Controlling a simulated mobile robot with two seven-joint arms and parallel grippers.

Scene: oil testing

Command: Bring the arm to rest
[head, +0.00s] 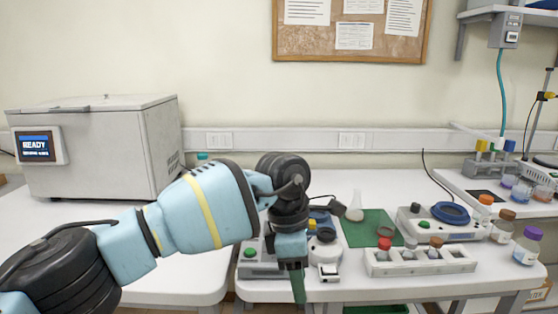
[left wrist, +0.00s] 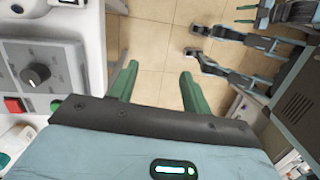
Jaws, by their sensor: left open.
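My left arm (head: 205,208) reaches in from the left in the head view, with its wrist bent downward. My left gripper (head: 298,285) points down at the front edge of the right-hand table. In the left wrist view its two green fingers (left wrist: 158,88) are apart, with nothing between them. Tiled floor shows beyond the fingertips.
The right-hand table (head: 440,286) holds a white rack (head: 420,263) with vials, a green mat (head: 372,228), a flask (head: 355,207) and a device with a blue top (head: 450,213). A machine reading READY (head: 100,145) stands at left. The left table's front (head: 175,280) is bare.

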